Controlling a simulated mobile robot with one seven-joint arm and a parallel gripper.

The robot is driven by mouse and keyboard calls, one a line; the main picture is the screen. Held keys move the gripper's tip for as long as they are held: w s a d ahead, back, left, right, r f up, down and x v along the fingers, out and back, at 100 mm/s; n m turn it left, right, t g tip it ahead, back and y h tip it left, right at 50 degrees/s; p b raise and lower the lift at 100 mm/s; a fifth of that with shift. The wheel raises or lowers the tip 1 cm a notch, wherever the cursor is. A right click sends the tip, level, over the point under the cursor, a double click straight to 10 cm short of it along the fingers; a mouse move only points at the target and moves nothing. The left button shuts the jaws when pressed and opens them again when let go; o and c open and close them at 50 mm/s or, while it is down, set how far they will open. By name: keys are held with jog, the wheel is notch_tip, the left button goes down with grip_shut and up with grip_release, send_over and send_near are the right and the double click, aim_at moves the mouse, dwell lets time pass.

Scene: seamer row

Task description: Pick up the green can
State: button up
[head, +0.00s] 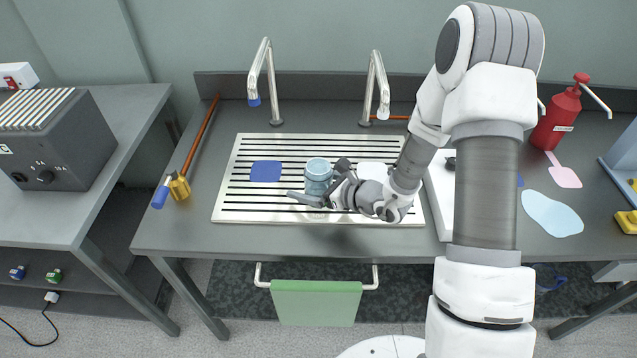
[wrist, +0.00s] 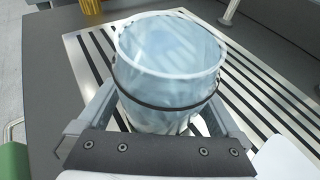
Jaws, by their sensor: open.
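A pale blue, cylindrical can (head: 318,172) stands upright on the slotted metal rack (head: 232,205) at the middle of the bench. It looks blue rather than green, and I see no can that is clearly green. My gripper (head: 321,184) is open, with one finger on either side of this can. In the wrist view the can (wrist: 165,75) has a pale rim and a dark band, and it stands between the fingers of my gripper (wrist: 158,112). I cannot tell whether either finger touches it. Its lower front is hidden by my gripper.
A blue patch (head: 266,171) lies left of the can. Two taps (head: 273,85) (head: 378,85) stand behind the rack. A red bottle (head: 557,118) stands at the right. A green cloth (head: 316,303) hangs at the front rail. A small green object (head: 54,276) sits on the low left shelf.

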aim_at(314, 169)
grip_shut()
dwell(0.3)
jog(key=shift+r, duration=0.15)
jog(key=shift+r, duration=0.55)
jog(key=r, duration=0.1)
jog(key=d+r+p, duration=0.1)
jog(key=r, duration=0.1)
jog(key=shift+d+r, duration=0.1)
jog(key=shift+r, duration=0.2)
jog(key=s+d+r+p, duration=0.1)
jog(key=s+d+r, duration=0.1)
jog(key=d+r, duration=0.4)
jog(key=d, duration=0.4)
jog(key=shift+s, duration=0.4)
